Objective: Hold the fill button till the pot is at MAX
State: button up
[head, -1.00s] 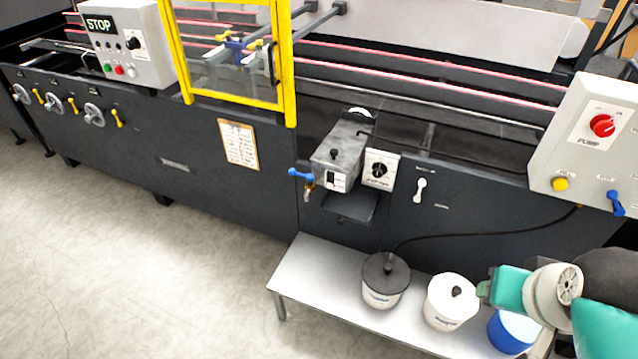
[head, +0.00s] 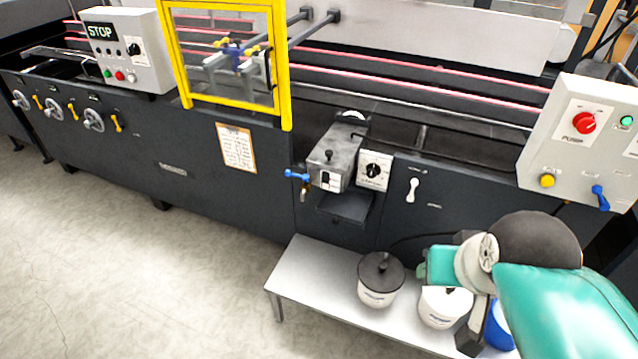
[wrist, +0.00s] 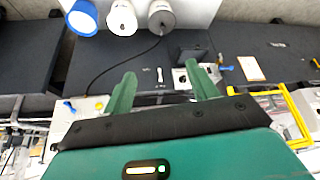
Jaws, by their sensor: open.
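The grey metal glue pot (head: 335,158) is fixed to the machine's front. The yellow button (head: 547,181) sits low on the pale pump panel (head: 535,150) at the right. In the wrist view, which is turned over, the yellow button (wrist: 98,106) shows left of the fingers. My gripper (wrist: 162,80) is open and empty, its two green fingers apart. In the head view it hangs above the buckets, away from the button.
A red pump knob (head: 584,123), a green button (head: 627,121) and a blue lever (head: 600,197) share the panel. A white shelf (head: 310,270) below holds a dark-lidded bucket (head: 381,280), a white one and a blue one. A dial (head: 374,171) is beside the pot.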

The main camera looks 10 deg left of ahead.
jog(key=shift+c, duration=0.2)
grip_shut()
dwell(0.3)
dwell(1.4)
